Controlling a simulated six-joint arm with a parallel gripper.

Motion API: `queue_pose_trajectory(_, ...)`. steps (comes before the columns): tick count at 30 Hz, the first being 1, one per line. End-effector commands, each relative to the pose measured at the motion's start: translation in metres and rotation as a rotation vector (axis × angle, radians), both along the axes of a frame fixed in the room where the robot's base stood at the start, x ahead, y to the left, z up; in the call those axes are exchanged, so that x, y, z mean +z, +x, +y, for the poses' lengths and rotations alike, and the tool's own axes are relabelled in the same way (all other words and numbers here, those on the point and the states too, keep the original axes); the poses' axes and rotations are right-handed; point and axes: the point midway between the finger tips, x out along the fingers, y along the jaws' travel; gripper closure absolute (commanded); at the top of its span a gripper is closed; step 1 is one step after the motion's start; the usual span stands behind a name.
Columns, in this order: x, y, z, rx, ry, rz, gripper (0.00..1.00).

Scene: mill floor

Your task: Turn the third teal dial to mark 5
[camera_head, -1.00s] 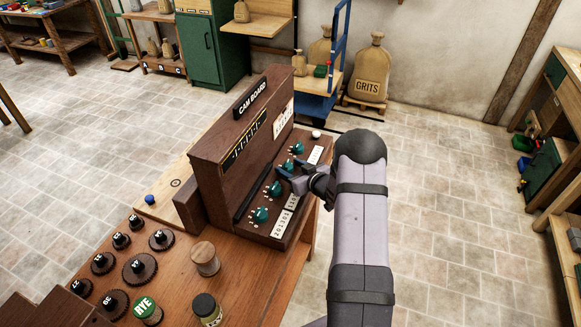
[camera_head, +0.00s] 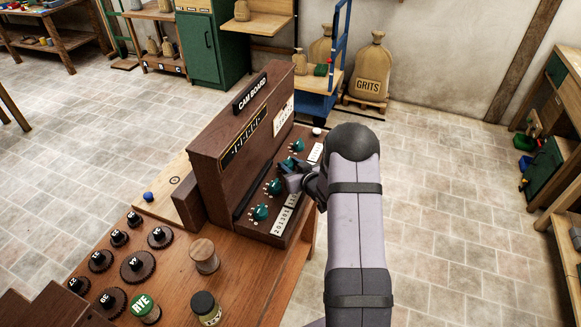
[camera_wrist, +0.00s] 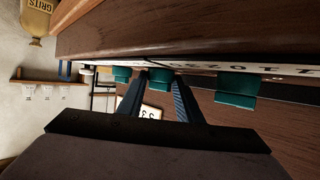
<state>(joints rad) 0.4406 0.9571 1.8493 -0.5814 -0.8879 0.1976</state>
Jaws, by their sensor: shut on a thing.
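The cam board (camera_head: 226,150) is a dark wooden console with a row of teal dials on its sloped front. The nearest dial (camera_head: 260,212) and the second dial (camera_head: 274,187) stand clear of my gripper. My gripper (camera_head: 289,172) is shut on the third teal dial (camera_head: 287,162), which it partly hides. In the wrist view the third dial (camera_wrist: 161,82) sits between the two fingers (camera_wrist: 156,88). The second dial (camera_wrist: 236,90) is to its right there, and the farthest dial (camera_wrist: 122,74) to its left. The third dial's pointer and marks cannot be read.
White number strips (camera_head: 281,222) lie beside the dials. A white knob (camera_head: 317,131) is at the board's far end. Dark gear-like discs (camera_head: 137,266), a wooden cylinder (camera_head: 204,257) and jars (camera_head: 206,308) stand on the bench nearer.

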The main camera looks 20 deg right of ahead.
Motion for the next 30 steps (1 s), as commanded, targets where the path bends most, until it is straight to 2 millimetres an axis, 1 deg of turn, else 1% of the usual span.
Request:
queue_pose_trajectory(7, 0.002, 0.001, 0.0, 0.0, -0.001, -0.004, 0.9)
queue_pose_trajectory(8, 0.002, 0.001, 0.0, 0.001, -0.002, -0.004, 0.66)
queue_pose_trajectory(9, 0.002, 0.001, 0.0, 0.001, -0.002, -0.003, 0.56)
queue_pose_trajectory(10, 0.002, 0.001, 0.0, 0.001, -0.002, -0.003, 0.5)
queue_pose_trajectory(22, 0.001, -0.002, 0.0, -0.001, -0.001, -0.001, 0.5)
queue_pose_trajectory(26, 0.004, -0.01, -0.001, -0.001, -0.001, -0.001, 0.5)
queue_pose_trajectory(30, 0.01, -0.024, -0.001, -0.001, -0.001, -0.002, 0.5)
